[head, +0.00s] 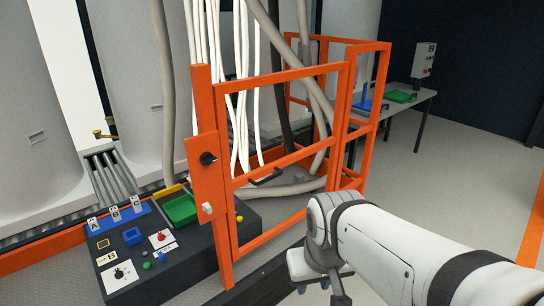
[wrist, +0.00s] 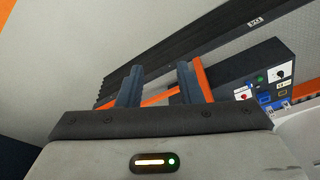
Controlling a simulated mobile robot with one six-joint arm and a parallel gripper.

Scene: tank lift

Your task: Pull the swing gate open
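The orange swing gate (head: 290,74) stands upright in the head view, with its left edge close beside the orange latch post (head: 199,100). It looks shut or nearly so. A dark handle (head: 265,178) sits on its middle rail. The post carries a plate with a black knob (head: 208,158) and a white switch (head: 207,208). My gripper (head: 340,298) is low in front of the gate, to the right of and below the handle, and apart from it. In the wrist view my gripper (wrist: 158,82) has its two fingers apart with nothing held. An orange bar shows beyond them.
An orange fence (head: 376,90) and a grey table (head: 420,98) are behind at right. Grey floor (head: 450,180) at the right is clear.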

